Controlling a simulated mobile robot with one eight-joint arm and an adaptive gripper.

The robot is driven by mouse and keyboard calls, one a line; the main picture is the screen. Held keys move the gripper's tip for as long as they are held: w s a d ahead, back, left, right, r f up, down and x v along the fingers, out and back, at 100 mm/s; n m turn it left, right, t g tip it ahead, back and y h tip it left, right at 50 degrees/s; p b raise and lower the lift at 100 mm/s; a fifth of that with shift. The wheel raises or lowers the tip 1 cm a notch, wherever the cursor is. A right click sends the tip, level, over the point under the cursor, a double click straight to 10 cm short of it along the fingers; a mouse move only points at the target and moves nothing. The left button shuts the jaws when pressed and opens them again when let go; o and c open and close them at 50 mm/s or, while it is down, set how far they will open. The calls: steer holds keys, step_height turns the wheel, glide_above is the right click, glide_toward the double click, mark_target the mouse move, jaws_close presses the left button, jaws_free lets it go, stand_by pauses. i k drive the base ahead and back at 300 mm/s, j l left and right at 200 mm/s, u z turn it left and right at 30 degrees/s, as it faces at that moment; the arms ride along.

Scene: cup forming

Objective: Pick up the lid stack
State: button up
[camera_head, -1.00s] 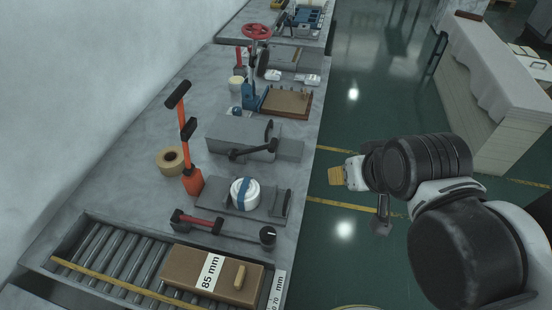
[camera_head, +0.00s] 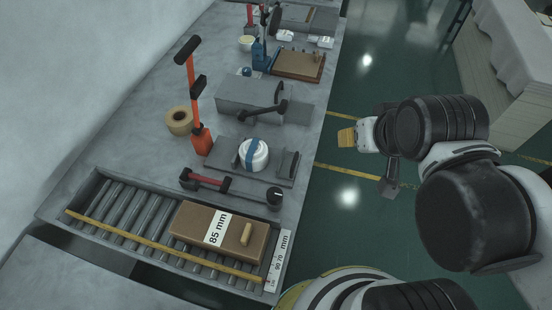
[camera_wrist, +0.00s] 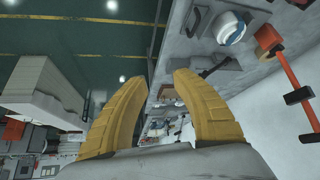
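The lid stack is probably the white round stack with a blue band (camera_head: 253,156), lying on a grey plate (camera_head: 222,163) on the bench. It also shows near the top of the wrist view (camera_wrist: 228,28). My gripper (camera_head: 346,137) is to the right of the bench, over the green floor, well apart from the stack. In the wrist view its two yellow fingers (camera_wrist: 160,82) are spread with nothing between them.
A roller tray (camera_head: 100,225) with a brown block marked 85 mm (camera_head: 200,232) is in front. A red-handled tool (camera_head: 207,181), a black knob (camera_head: 274,197), an orange tool (camera_head: 199,130), a tape roll (camera_head: 179,121) and a grey block (camera_head: 245,95) surround the stack.

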mark_target(254, 154)
steer(key=k+u, duration=0.2)
steer(key=u, duration=0.2)
steer(key=k+j+u, duration=0.1)
steer(key=u, duration=0.3)
steer(key=k+j+u, duration=0.2)
steer(key=u, duration=0.2)
steer(key=k+j+u, duration=0.25)
steer(key=u, duration=0.15)
